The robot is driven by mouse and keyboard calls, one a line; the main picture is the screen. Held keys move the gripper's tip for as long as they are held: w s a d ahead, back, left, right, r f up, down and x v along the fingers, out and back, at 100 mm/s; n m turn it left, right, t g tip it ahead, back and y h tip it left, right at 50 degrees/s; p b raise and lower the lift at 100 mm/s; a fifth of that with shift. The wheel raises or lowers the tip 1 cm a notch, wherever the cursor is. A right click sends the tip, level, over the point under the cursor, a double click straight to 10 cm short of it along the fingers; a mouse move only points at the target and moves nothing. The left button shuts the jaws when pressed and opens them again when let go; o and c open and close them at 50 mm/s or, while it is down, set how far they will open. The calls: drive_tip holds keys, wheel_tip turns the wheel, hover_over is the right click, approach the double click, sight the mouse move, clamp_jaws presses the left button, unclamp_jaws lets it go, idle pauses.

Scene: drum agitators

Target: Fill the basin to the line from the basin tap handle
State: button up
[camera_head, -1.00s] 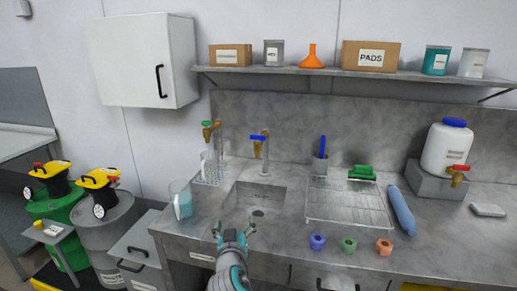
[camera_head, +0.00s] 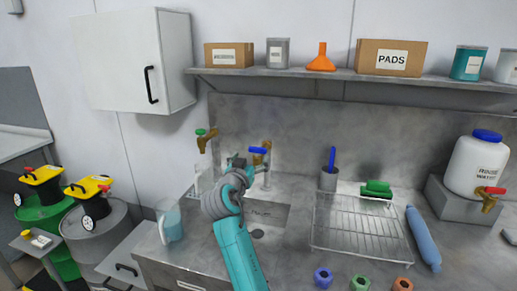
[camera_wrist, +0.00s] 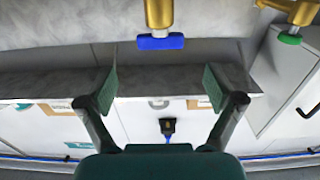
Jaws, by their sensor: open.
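The basin tap (camera_head: 265,160) is a brass tap with a blue handle (camera_head: 257,150) on a grey post behind the sunken basin (camera_head: 278,216). My gripper (camera_head: 238,160) is open and empty, just left of and in front of the blue handle. In the wrist view, the blue handle (camera_wrist: 160,42) hangs from the brass body, beyond the gap between my spread fingers (camera_wrist: 158,88), with no contact visible. My arm covers the basin's left part. The drain shows, but I cannot make out the water level or the fill line.
A green-handled tap (camera_head: 205,138) stands close to the left; it also shows in the wrist view (camera_wrist: 290,38). A jug (camera_head: 169,222) stands left of the basin. A wire rack (camera_head: 355,225) lies to the right. A shelf (camera_head: 340,75) runs above.

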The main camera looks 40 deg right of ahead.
sight(257, 150)
drive_tip(key=x, duration=0.8)
drive_tip(key=shift+w, duration=0.1)
drive_tip(key=shift+c, duration=0.3)
drive_tip(key=c, duration=1.1)
